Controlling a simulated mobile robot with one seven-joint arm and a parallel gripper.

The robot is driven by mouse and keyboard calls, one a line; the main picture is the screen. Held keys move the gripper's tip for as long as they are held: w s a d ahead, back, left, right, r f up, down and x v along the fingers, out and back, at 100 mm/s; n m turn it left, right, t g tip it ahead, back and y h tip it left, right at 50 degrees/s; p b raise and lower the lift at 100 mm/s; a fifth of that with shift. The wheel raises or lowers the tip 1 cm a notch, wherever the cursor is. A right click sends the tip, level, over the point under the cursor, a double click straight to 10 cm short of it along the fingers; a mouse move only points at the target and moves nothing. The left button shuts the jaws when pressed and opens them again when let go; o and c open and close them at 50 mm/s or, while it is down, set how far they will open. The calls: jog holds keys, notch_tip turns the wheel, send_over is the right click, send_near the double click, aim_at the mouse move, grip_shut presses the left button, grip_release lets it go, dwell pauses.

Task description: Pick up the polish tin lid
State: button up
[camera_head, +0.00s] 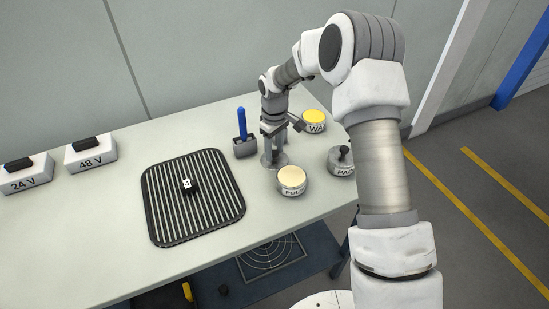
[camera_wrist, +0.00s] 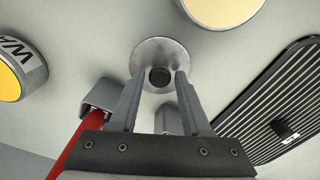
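The polish tin lid is a grey metal disc (camera_head: 283,160) with a dark knob, lying on the table just behind the polish tin. The polish tin (camera_head: 292,187) is uncovered and shows a cream top; its edge also shows in the wrist view (camera_wrist: 220,8). My gripper (camera_head: 272,147) points down over the lid. In the wrist view, my gripper (camera_wrist: 159,76) is open, with one finger on each side of the lid's knob (camera_wrist: 160,78). Gaps show between knob and fingers. I cannot tell exactly how high the fingertips are.
A yellow-topped wax tin (camera_head: 314,121) stands behind right. A paste tin (camera_head: 341,164) wearing a knobbed lid stands right. A ribbed black mat (camera_head: 160,226) lies left.

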aim_at(275, 153)
grip_shut()
jog(key=shift+r, duration=0.15)
jog(key=shift+r, duration=0.25)
jog(key=r, duration=0.3)
jog(key=shift+s+d+r, duration=0.1)
jog(key=shift+s+r, duration=0.1)
jog(key=shift+r, duration=0.2)
jog(key=s+d+r+p, duration=0.3)
jog(key=s+r, duration=0.4)
jog(key=s, duration=0.3)
jog(key=shift+d+r+p, duration=0.15)
jog(key=shift+d+p, duration=0.2)
jog(key=shift+d, duration=0.1)
